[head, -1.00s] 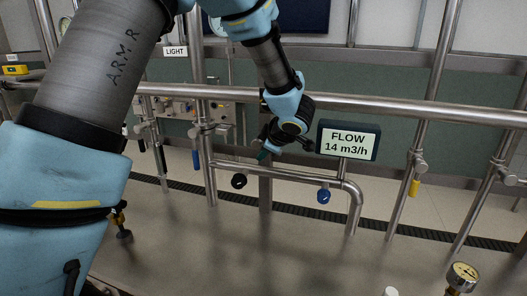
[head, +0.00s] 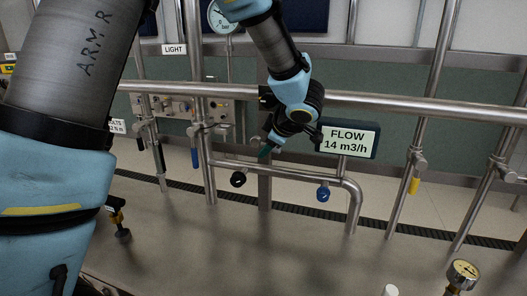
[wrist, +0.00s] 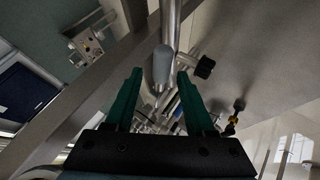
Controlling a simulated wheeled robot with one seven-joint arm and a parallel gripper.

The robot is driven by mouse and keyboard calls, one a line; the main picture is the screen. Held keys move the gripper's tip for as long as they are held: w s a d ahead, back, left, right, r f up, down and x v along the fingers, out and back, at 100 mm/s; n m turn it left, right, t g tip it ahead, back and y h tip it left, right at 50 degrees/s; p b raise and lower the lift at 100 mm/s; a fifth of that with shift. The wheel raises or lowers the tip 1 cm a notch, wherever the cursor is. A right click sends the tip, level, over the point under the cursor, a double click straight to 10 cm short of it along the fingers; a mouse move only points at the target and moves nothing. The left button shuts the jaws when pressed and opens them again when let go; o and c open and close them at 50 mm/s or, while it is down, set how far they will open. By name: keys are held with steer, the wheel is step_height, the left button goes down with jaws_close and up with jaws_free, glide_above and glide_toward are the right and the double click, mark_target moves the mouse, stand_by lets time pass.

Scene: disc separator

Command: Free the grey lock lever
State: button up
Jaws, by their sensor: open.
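My gripper (wrist: 160,105) is open in the wrist view, with its two green fingers apart and nothing gripped between them. A grey rounded handle (wrist: 163,66), which looks like the grey lock lever, sits just beyond the fingertips, roughly in line with the gap. It appears apart from both fingers, though the depth is hard to judge. In the head view my gripper (head: 266,150) is above the low horizontal pipe, left of the flow display. I cannot make out the grey lever there; the gripper and wrist may hide it.
A black knob (head: 238,180) and a blue knob (head: 323,194) hang at the low pipe (head: 275,171). The black knob also shows in the wrist view (wrist: 205,67). The flow display (head: 348,139) reads 14 m3/h.

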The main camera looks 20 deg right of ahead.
steer(key=s+b, duration=0.3)
steer(key=s, duration=0.9)
steer(key=shift+s+r+b, duration=0.3)
steer(key=shift+s, duration=0.05)
steer(key=shift+a, duration=0.1)
